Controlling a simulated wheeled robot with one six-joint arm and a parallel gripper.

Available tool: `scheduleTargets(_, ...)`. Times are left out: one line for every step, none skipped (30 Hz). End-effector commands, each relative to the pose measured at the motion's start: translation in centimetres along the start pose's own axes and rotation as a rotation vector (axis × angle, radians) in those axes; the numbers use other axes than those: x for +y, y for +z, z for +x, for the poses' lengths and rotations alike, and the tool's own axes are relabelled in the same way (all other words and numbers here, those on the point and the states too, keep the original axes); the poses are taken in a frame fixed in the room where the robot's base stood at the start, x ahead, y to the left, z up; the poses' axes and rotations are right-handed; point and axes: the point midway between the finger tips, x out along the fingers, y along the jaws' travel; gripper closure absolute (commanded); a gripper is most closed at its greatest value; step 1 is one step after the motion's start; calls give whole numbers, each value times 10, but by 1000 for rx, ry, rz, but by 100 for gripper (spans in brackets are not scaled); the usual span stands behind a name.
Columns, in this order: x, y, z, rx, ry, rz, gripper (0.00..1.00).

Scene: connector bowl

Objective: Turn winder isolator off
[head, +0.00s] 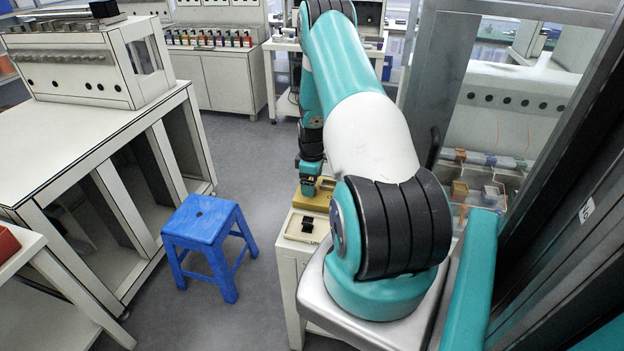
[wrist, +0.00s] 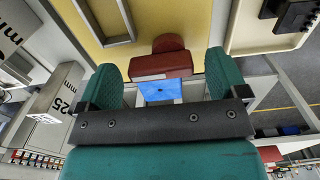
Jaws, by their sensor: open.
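A yellow panel (wrist: 175,18) fills the top of the wrist view. A red block-like handle (wrist: 162,62) stands against it, and I take this to be the winder isolator. My gripper (wrist: 164,72) is open, with one teal finger on each side of the red handle. Gaps seem to show on both sides, but I cannot tell whether either finger touches it. In the head view my gripper (head: 309,186) is over a yellow box (head: 318,201) on a pale bench. The red handle is hidden there. A grey metal frame (wrist: 105,20) lies on the panel.
A cream tray (head: 290,234) with a black part (head: 307,224) sits in front of the yellow box; the tray also shows in the wrist view (wrist: 250,35). A blue stool (head: 202,220) stands left of the bench.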

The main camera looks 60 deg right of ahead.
Motion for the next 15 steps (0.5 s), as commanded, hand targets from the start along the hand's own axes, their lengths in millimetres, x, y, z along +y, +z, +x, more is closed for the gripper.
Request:
scheduleTargets(0, 0, 0, 0, 0, 0, 8)
scheduleTargets(0, 0, 0, 0, 0, 0, 8)
scheduleTargets(0, 0, 0, 0, 0, 0, 8)
scheduleTargets(0, 0, 0, 0, 0, 0, 8)
scheduleTargets(0, 0, 0, 0, 0, 0, 8)
scheduleTargets(0, 0, 0, 0, 0, 0, 8)
scheduleTargets(0, 0, 0, 0, 0, 0, 15)
scheduleTargets(0, 0, 0, 0, 0, 0, 22)
scheduleTargets(0, 0, 0, 0, 0, 0, 31)
scheduleTargets(0, 0, 0, 0, 0, 0, 38)
scheduleTargets(0, 0, 0, 0, 0, 0, 45)
scheduleTargets(0, 0, 0, 0, 0, 0, 54)
scheduleTargets(0, 0, 0, 0, 0, 0, 58)
scheduleTargets(0, 0, 0, 0, 0, 0, 58)
scheduleTargets(0, 0, 0, 0, 0, 0, 58)
